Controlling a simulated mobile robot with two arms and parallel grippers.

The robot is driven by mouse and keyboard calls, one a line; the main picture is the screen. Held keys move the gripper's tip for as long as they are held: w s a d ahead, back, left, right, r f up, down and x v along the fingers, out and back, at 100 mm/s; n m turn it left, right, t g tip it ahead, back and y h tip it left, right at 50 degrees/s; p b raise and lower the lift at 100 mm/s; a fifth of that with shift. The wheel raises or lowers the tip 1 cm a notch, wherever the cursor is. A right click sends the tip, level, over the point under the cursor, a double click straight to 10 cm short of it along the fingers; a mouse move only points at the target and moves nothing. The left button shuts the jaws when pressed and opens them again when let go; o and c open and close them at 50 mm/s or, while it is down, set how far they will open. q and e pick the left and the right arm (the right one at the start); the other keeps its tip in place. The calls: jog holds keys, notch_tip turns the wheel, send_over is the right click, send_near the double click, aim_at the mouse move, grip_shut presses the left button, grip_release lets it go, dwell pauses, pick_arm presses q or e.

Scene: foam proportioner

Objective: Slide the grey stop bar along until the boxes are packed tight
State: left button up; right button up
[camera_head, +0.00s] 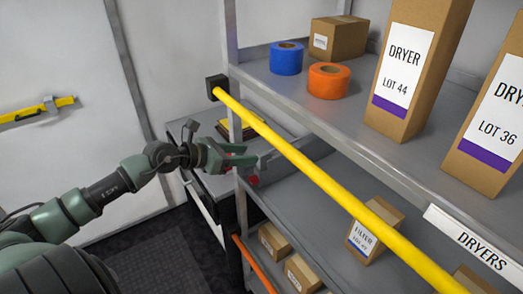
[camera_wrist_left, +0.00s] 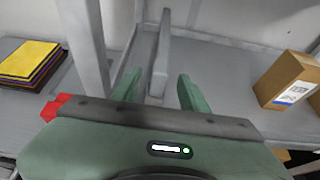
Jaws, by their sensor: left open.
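The grey stop bar (camera_wrist_left: 161,60) stands on the grey middle shelf, near the shelf's left end, in the left wrist view. My left gripper (camera_head: 257,164) is open at the left end of the shelf unit. In the left wrist view its two green fingers (camera_wrist_left: 157,90) are spread, with the bar ahead and between them in the picture; I cannot tell if they touch it. A cardboard filter box (camera_head: 372,233) stands on the middle shelf to the right, apart from the bar; it also shows in the left wrist view (camera_wrist_left: 288,80). My right gripper is not seen.
A yellow rail (camera_head: 320,178) crosses in front of the shelves. The upper shelf holds tall dryer boxes (camera_head: 405,65), a blue roll (camera_head: 286,58) and an orange roll (camera_head: 328,80). A shelf post (camera_wrist_left: 88,50) stands left of the bar. Small boxes (camera_head: 301,273) sit below.

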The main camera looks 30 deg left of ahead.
aim_at(262, 153)
pick_arm(q)
jog(key=p+x, duration=0.2)
jog(key=x, duration=0.4)
jog(key=shift+w+r, duration=0.1)
jog(key=shift+r, duration=0.1)
jog(key=shift+w+d+f, duration=0.25)
jog(key=shift+w+f, duration=0.05)
jog(key=shift+w, duration=0.1)
jog(key=shift+w+f, duration=0.1)
grip_shut()
dwell(1.0)
